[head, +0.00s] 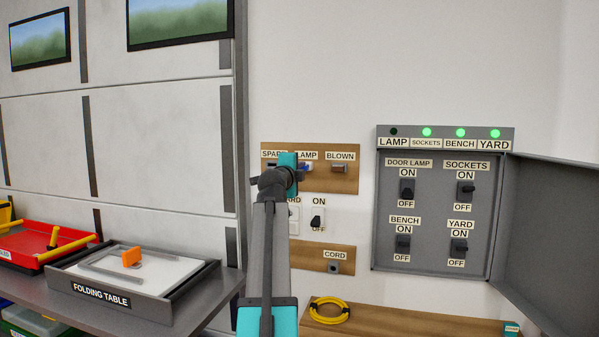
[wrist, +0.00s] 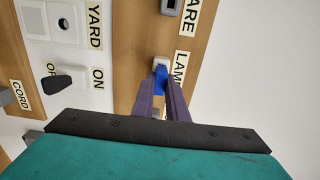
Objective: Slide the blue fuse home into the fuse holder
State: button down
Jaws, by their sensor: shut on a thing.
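The blue fuse (wrist: 160,76) is between the two dark fingers of my gripper (wrist: 161,84) in the wrist view. My gripper is shut on it. The fuse's far end is at the pale fuse holder (wrist: 161,62) beside the LAMP label on the wooden board. I cannot tell how deep the fuse sits in the holder. In the head view a bit of blue fuse (head: 306,167) shows just right of my wrist, under the LAMP label. My arm hides much of the holder there.
The SPARE holder (wrist: 170,5) and BLOWN holder (head: 339,168) flank the LAMP one.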

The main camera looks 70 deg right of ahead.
jog(key=shift+d+b, duration=0.4)
jog(key=shift+d, duration=0.15)
jog(key=c, duration=1.7)
grip_release()
jog(key=shift+o, duration=0.2)
jog(key=a+b, duration=0.1)
jog(key=a, duration=1.2)
jog(key=shift+s+a+b, duration=0.3)
jog(key=shift+s+a, duration=0.05)
jog(key=shift+s, duration=0.05)
